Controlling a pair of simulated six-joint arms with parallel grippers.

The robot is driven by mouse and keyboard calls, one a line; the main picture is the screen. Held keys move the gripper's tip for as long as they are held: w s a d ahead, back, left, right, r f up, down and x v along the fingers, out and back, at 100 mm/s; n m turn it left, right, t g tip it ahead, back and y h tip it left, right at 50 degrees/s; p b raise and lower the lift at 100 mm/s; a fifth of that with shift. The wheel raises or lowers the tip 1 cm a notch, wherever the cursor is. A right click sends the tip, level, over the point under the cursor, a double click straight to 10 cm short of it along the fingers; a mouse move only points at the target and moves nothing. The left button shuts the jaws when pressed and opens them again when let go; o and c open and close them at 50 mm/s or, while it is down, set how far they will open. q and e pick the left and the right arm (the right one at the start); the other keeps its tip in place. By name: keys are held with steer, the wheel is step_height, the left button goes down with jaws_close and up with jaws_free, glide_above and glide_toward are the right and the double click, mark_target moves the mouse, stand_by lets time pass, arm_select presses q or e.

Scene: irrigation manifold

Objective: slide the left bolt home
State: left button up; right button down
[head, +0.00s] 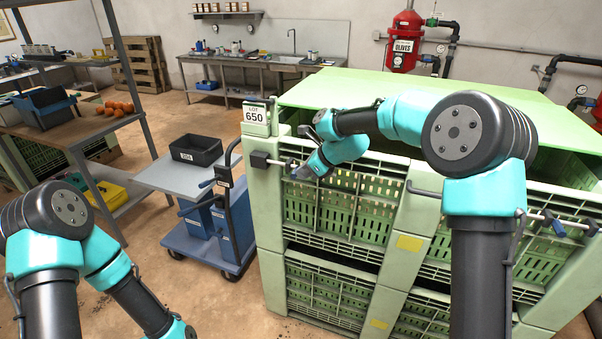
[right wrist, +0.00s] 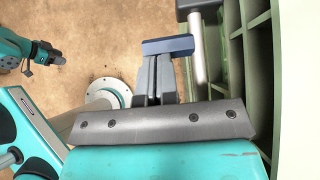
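The left bolt is on the front of the green crate stack, at its upper left. Its dark end block (head: 261,160) shows in the head view, with a short length of rod left of my right gripper (head: 318,166). In the right wrist view the bolt's silver rod (right wrist: 198,50) runs beside the green ribs, and its blue handle (right wrist: 168,45) lies across the tips of my right gripper (right wrist: 155,72). Those fingers are close together; the handle looks to be at their tips, not between them. My left arm (head: 130,295) hangs low at left, its gripper cut off below.
A second bolt with a blue handle (head: 558,228) is on the right of the crates. A label reading 650 (head: 255,114) stands above the left bolt. A blue trolley (head: 215,225) stands left of the crates. The floor (head: 190,285) between trolley and left arm is clear.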

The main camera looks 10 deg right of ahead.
steer(key=shift+f, duration=0.1)
steer(key=s+d+f+v, duration=0.1)
steer(key=f+v, duration=0.1)
steer(key=v, duration=1.1)
steer(key=shift+d, duration=0.3)
